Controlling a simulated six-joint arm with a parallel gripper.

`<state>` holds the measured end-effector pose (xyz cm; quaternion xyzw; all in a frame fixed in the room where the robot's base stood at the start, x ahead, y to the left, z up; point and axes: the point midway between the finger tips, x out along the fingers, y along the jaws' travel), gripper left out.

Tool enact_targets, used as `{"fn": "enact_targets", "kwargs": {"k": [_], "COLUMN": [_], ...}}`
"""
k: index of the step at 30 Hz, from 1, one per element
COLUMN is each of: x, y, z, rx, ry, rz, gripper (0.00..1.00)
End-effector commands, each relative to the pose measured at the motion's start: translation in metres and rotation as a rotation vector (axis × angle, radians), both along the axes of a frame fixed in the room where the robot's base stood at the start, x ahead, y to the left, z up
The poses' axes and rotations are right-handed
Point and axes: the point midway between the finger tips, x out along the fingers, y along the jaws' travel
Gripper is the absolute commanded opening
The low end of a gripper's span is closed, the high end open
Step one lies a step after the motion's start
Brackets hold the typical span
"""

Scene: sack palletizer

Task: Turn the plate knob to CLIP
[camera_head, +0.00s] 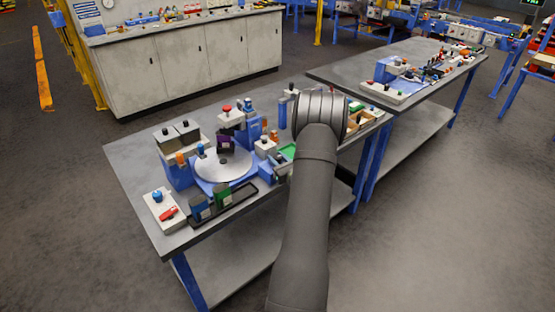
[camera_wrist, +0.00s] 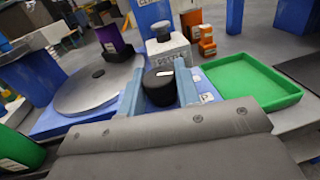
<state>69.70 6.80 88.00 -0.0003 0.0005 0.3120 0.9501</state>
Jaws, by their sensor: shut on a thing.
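A black round knob (camera_wrist: 160,84) with a short white mark on its top stands on a blue base in the wrist view. The white mark lies nearly crosswise in the picture, tilted slightly up to the right. My gripper (camera_wrist: 160,88) has one blue-grey finger on each side of the knob and is shut on it. A label on the base beside the right finger is partly covered, and I cannot read CLIP. The round grey plate (camera_wrist: 95,88) lies left of the knob; it also shows in the head view (camera_head: 222,166). My arm hides the knob and gripper in the head view.
A green tray (camera_wrist: 252,82) lies right of the knob. Behind the knob stand a white block with a grey knob (camera_wrist: 168,48) and orange blocks (camera_wrist: 206,40). A purple container (camera_wrist: 112,40) stands at the plate's far edge. A white box with a red lever (camera_head: 165,211) sits at the bench's front left.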

Motion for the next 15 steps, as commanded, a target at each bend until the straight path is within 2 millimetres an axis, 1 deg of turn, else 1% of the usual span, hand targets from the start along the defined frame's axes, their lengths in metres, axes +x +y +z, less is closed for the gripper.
{"fn": "enact_targets", "kwargs": {"k": [6,15], "x": [-0.001,-0.0006], "y": [0.0004,0.0], "z": [-0.0008,-0.0006], "rx": [0.0,0.0], "ry": [0.003,0.001], "rz": [-0.115,-0.187], "gripper": [0.08,0.08]}}
